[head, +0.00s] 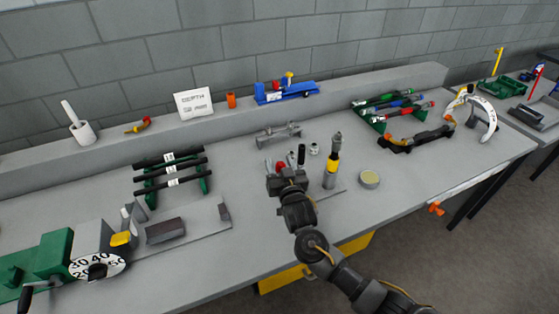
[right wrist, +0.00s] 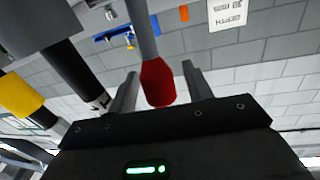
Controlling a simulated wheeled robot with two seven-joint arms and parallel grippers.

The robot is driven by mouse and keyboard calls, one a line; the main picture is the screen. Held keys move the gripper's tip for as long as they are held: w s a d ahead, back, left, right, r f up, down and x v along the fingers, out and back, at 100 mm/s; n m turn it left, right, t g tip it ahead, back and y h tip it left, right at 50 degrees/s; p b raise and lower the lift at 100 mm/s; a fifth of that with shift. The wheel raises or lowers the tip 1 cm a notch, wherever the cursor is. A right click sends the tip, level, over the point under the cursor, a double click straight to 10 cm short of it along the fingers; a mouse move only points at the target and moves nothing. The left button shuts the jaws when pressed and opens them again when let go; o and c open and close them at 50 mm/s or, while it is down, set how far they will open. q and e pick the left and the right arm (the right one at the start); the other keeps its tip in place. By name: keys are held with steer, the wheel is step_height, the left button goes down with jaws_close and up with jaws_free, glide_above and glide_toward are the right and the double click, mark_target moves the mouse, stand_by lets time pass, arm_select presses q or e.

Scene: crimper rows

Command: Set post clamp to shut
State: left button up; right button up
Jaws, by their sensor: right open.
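A lever with a grey stem and a red grip (right wrist: 158,84) shows in the right wrist view, its red end between the two fingers. It appears to be the handle of the post clamp. In the head view the red grip (head: 281,166) is small and partly hidden by my right gripper (head: 285,174). My right gripper is open, with a finger on each side of the red grip in the right wrist view (right wrist: 161,84); I see gaps beside the grip and cannot tell whether it touches. The clamp's body is mostly hidden. My left gripper is not in view.
A black-and-yellow tool (head: 332,166) stands upright just right of my gripper. A black-handled part (head: 301,155) is close behind. A round tin (head: 369,179) lies further right. A rack of black bars (head: 172,181) stands left. The bench front is fairly clear.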

steer(key=shift+w+a, duration=0.1)
steer(key=shift+w, duration=0.35)
jaws_close()
steer(key=shift+s+f+b, duration=0.1)
steer(key=shift+f+b, duration=0.1)
steer(key=shift+b, duration=0.1)
steer(key=s+t+b, duration=0.1)
steer(key=b, duration=0.1)
steer(key=s+t+b, duration=0.1)
steer(key=b, duration=0.1)
steer(key=d+f+t+b, duration=0.1)
steer(key=b, duration=0.2)
steer(key=shift+s+m+t, duration=0.3)
steer(key=shift+s, duration=0.1)
steer(key=shift+s+r+t+b, duration=0.2)
steer(key=shift+s+t+b, duration=0.05)
steer(key=shift+t+b, duration=0.1)
steer(key=shift+d, duration=0.1)
jaws_free()
